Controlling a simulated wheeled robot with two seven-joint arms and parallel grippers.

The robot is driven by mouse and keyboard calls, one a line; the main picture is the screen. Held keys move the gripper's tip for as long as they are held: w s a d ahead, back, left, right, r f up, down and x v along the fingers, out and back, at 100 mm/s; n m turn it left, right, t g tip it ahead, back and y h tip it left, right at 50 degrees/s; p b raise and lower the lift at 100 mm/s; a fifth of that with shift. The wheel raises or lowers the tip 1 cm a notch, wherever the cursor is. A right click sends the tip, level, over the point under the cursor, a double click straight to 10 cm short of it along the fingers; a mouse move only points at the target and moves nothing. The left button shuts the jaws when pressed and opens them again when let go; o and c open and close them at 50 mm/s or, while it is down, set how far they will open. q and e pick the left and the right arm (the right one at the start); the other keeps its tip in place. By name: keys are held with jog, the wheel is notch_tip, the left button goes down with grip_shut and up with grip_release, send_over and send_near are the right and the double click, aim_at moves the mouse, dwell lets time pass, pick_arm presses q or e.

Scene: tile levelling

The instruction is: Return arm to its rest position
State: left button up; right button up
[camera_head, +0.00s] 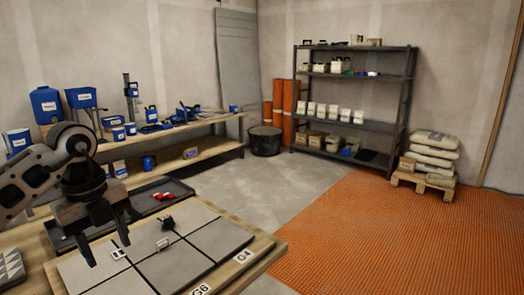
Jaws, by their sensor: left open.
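My left gripper (106,240) comes in from the left and hangs over the near left part of the tiled board. Its two fingers point down, apart, with nothing between them. Below and to the right lie grey tiles (218,240) on the wooden worktable (262,262). A white clip (118,253) sits on a tile joint just right of the fingers. Another light clip (162,244) and a dark piece (168,222) stand farther right along the joints. My right gripper does not show.
A dark tray (165,188) with red pieces lies behind the tiles. Labels G6 (201,290) and G4 (244,256) mark the table edge. A workbench (200,125) with blue tools, a shelf (350,47) and stacked bags (432,150) stand farther back. The grey floor between is clear.

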pick_arm(q)
jog(key=s+d+f+m+g+h, duration=0.1)
jog(key=s+d+f+m+h, duration=0.2)
jog(key=d, duration=0.6)
jog(key=d+f+m+g+h, duration=0.1)
jog(key=d+f+m+h, duration=0.1)
jog(key=d+f+h, duration=0.5)
jog(key=s+d+r+n+t+h, duration=0.35)
jog(key=d+r+h, duration=0.35)
jog(key=d+h, duration=0.3)
jog(key=w+a+f+n+t+y, duration=0.1)
jog(key=a+f+n+t+y, duration=0.4)
jog(key=n+t, duration=0.4)
jog(key=a+f+n+t+y, duration=0.3)
jog(key=f+n+t+y, duration=0.25)
jog(key=n+y, duration=0.4)
jog(key=s+a+f+n+g+y, duration=0.3)
jog(key=s+a+f+n+g, duration=0.1)
jog(key=s+f, duration=0.7)
notch_tip(320, 180, down, 3)
jog(key=shift+r+n+g, duration=0.1)
jog(key=shift+n+g, duration=0.7)
jog(key=shift+n, duration=0.2)
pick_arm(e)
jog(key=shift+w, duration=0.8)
